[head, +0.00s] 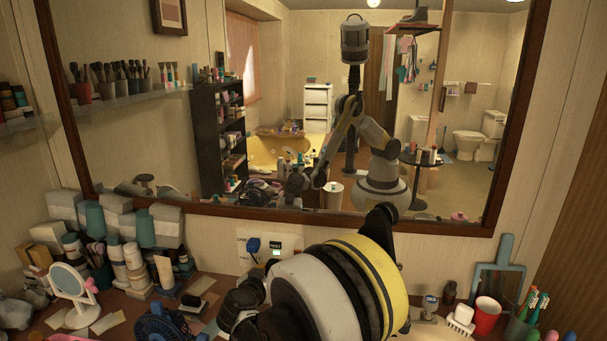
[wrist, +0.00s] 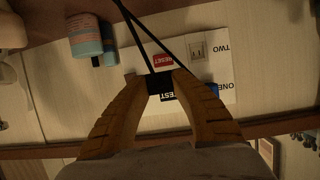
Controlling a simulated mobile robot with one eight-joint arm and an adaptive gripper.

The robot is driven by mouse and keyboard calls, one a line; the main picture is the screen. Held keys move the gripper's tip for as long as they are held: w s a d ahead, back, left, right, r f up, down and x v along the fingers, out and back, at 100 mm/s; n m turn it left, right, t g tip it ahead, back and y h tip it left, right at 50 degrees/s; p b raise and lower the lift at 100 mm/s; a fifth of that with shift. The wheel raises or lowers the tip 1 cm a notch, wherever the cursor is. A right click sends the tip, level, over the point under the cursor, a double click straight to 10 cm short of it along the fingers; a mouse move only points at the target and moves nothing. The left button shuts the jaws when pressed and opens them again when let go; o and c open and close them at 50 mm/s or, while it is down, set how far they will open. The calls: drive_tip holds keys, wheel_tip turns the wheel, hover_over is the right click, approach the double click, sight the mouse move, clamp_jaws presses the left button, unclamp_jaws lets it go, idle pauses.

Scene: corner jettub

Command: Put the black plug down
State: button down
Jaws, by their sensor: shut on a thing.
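In the wrist view my gripper (wrist: 162,80) has its two brown fingers closed on the black plug (wrist: 160,86). A black cord runs from the plug to the top of the picture. The plug is in front of the white outlet plate (wrist: 222,66); I cannot tell whether it touches the plate. In the head view the plate (head: 291,242) shows on the wall under the mirror, but I cannot make out my fingers or the black plug behind my arm.
A blue plug (head: 253,245) sits at the outlet, with its own cord. The counter is crowded: bottles and a round mirror (head: 69,281) at left, a red cup (head: 485,315) and toothbrushes (head: 534,302) at right. A teal-labelled bottle (wrist: 86,36) stands near the plate.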

drive_tip(key=s+d+r, duration=0.3)
drive_tip(key=s+d, duration=0.2)
drive_tip(key=d, duration=0.5)
drive_tip(key=s+d+r+m+h, duration=0.1)
drive_tip(key=s+d+r, duration=0.3)
drive_tip(key=d, duration=0.6)
drive_tip(key=s+d+r, duration=0.4)
drive_tip(key=s+d, duration=0.3)
drive_tip(key=d, duration=0.3)
drive_tip(key=shift+s+m+h, duration=0.3)
drive_tip(key=shift+s, duration=0.1)
drive_tip(key=shift+d+r, duration=0.1)
